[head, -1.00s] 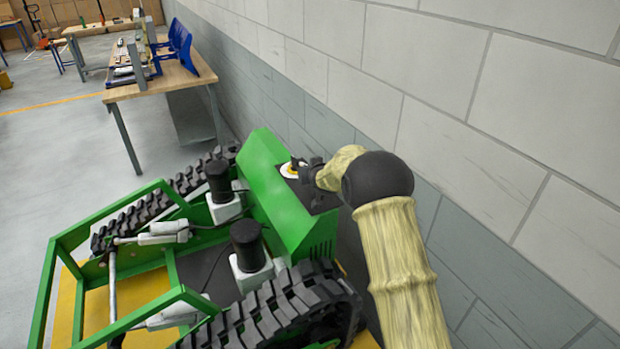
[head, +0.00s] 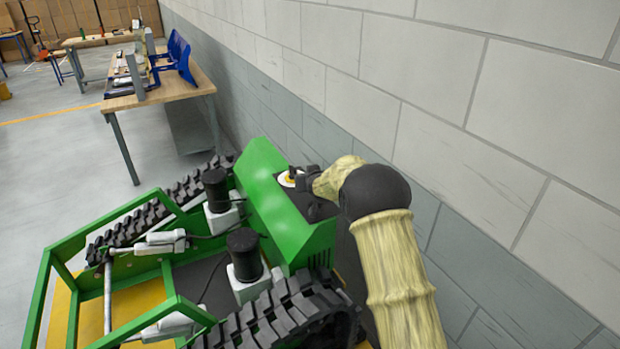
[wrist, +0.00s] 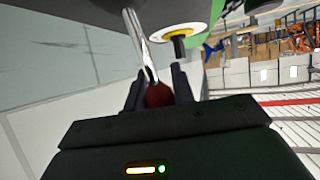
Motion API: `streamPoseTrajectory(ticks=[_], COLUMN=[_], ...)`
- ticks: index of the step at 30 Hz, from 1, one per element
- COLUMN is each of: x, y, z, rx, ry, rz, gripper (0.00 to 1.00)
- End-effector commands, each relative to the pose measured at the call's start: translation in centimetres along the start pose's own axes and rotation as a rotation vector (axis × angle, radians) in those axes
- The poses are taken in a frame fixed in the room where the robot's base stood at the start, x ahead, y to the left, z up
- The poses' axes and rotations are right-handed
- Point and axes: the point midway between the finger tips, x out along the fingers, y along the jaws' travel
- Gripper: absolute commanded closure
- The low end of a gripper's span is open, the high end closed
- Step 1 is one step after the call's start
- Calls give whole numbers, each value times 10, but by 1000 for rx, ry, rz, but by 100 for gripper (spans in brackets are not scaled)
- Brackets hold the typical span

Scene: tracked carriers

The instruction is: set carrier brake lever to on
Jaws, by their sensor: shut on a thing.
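The green tracked carrier (head: 268,195) stands beside the wall, with a dark panel on its sloped top. A white and yellow round part (head: 288,178) sits on that panel, and it also shows in the wrist view (wrist: 178,34). In the wrist view, the brake lever is a shiny metal rod (wrist: 140,42) with a dark red knob (wrist: 158,95). My gripper (wrist: 157,92) is shut on the red knob, one finger on each side. In the head view my gripper (head: 302,178) is at the panel and hides most of the lever.
The block wall (head: 450,110) runs close along the right side of the carrier and my arm. A wooden workbench (head: 160,92) with blue parts stands behind the carrier. Open grey floor (head: 60,170) lies to the left.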

Motion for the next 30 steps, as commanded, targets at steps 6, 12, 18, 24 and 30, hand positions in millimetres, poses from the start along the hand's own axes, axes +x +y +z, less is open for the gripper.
streamPoseTrajectory(ticks=[6,12,18,24,30], x=[3,3,3,3,3], y=[-4,-4,-4,-4,-4], z=[14,14,14,14,13], rx=[4,4,4,4,3], ry=[-26,-26,-26,-26,-25], rz=[-6,-6,-6,-6,-6], gripper=[100,100,100,100,64])
